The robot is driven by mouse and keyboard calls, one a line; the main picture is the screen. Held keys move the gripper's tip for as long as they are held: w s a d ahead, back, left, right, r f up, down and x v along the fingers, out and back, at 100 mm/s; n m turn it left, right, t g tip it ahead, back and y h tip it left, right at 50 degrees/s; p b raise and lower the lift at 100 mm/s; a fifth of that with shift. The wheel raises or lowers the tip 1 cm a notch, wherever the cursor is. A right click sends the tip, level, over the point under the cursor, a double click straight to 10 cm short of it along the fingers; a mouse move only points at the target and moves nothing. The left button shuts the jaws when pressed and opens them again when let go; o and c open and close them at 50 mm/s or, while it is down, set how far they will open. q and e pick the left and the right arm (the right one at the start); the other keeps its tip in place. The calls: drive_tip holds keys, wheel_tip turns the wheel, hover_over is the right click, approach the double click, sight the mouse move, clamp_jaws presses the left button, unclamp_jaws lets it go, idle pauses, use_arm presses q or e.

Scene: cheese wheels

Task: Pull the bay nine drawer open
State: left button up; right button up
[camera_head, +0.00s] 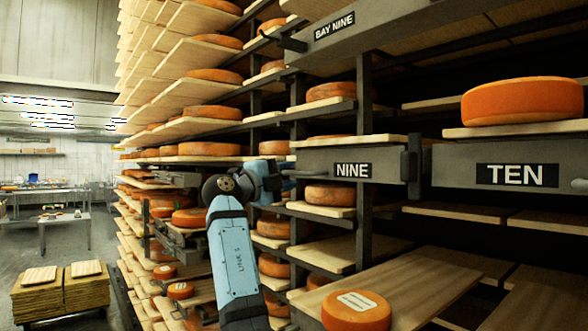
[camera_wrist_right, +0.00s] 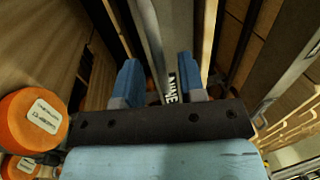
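The grey drawer front labelled NINE (camera_head: 335,158) is in the middle of the head view, under a higher grey front labelled BAY NINE (camera_head: 334,27). It looks closed, level with its neighbour. My right gripper (camera_head: 288,178) is at the left end of the NINE front, partly hidden by its own wrist. In the right wrist view, its two blue fingers (camera_wrist_right: 158,84) stand apart. The grey front and part of its NINE label (camera_wrist_right: 172,88) show between or beyond them. I cannot tell whether the fingers touch anything. My left gripper is not in view.
A front labelled TEN (camera_head: 455,165) adjoins on the right, with a large orange cheese wheel (camera_head: 522,101) above it. A labelled wheel (camera_head: 356,312) lies on a lower board. Shelves of wheels fill the left; open floor and stacked boards (camera_head: 60,293) lie beyond.

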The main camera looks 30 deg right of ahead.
drive_tip(key=shift+x, duration=0.95)
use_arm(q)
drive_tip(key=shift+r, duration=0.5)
use_arm(e)
drive_tip(key=shift+w+d, duration=0.1)
drive_tip(key=shift+d, duration=0.15)
clamp_jaws()
